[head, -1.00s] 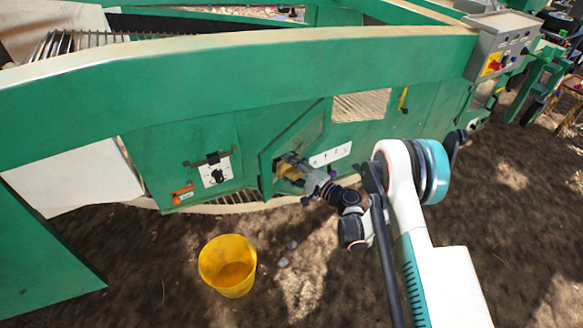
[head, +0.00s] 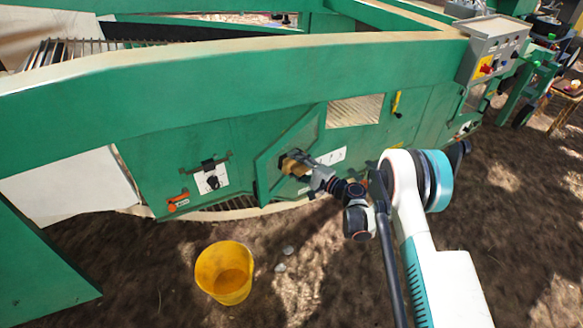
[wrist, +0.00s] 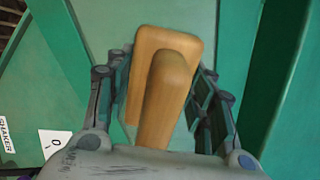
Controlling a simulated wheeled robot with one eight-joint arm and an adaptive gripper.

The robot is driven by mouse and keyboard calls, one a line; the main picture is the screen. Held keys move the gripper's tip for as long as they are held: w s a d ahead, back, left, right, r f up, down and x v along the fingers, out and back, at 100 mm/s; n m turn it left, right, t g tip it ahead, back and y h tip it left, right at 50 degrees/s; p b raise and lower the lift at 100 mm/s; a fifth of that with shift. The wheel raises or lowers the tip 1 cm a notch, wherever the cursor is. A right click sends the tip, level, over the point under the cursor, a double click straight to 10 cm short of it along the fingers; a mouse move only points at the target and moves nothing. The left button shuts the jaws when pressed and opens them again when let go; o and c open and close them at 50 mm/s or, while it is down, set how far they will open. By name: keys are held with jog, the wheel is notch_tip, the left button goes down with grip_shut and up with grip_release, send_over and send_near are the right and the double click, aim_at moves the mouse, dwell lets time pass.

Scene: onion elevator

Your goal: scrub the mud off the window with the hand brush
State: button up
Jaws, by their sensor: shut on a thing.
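My gripper (head: 300,163) is shut on the wooden hand brush (wrist: 158,80), one finger on each side in the wrist view. The brush (head: 290,164) is in front of the slanted, framed panel (head: 303,131) on the green machine's side in the head view. The wrist view shows a plain green surface behind the brush. The bristles are hidden, so I cannot tell whether they touch. The pane right of this panel shows beige slats and looks like a window (head: 355,110). I cannot make out mud on either one.
A yellow bucket (head: 224,272) stands on the soil below the machine. A switch plate (head: 211,179) and an orange handle (head: 178,203) are left of the brush. A grey control box (head: 492,48) is at upper right. Open soil lies in front.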

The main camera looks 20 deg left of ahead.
aim_at(267, 174)
jog(key=shift+w+d, duration=0.35)
jog(key=shift+w, duration=0.5)
jog(key=shift+w+d, duration=0.3)
jog(key=shift+w, duration=0.55)
jog(key=shift+w+d, duration=0.35)
jog(key=shift+w, duration=0.5)
jog(key=shift+a, duration=0.15)
jog(key=shift+s+a, duration=0.4)
jog(key=shift+s, duration=0.85)
jog(key=shift+s+a, duration=0.4)
jog(key=shift+s, duration=0.8)
jog(key=shift+s+a, duration=0.4)
jog(key=shift+s, duration=0.85)
jog(key=shift+s+a, duration=0.55)
jog(key=shift+s, duration=0.65)
jog(key=shift+s+a, duration=0.55)
jog(key=shift+s, duration=0.65)
jog(key=shift+s+a, duration=0.55)
jog(key=shift+s, duration=0.65)
